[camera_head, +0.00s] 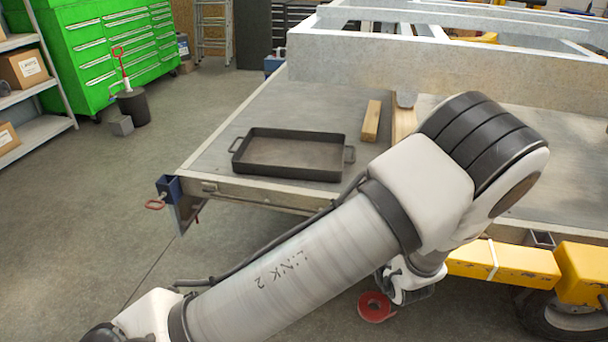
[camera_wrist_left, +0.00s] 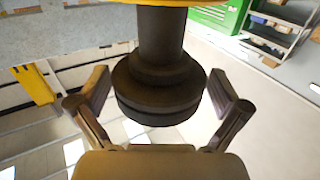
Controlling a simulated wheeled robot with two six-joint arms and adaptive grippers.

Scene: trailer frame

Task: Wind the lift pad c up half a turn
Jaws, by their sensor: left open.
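A dark, round, stepped pad (camera_wrist_left: 158,88) on a thick dark stem hangs from above in the left wrist view. I take it for lift pad c, though no label shows. My left gripper (camera_wrist_left: 160,92) is open, with one finger on each side of the pad. A gap shows between each finger and the pad's rim, so it does not hold the pad. In the head view my left arm crosses the front of the trailer, and its fingers cannot be made out there. My right gripper is not in view.
A black tray (camera_head: 292,153) and a wooden block (camera_head: 371,121) lie on the trailer deck (camera_head: 290,103). A yellow beam (camera_head: 500,262) and a wheel (camera_head: 565,322) are at the lower right. A red ring (camera_head: 375,307) shows below my arm.

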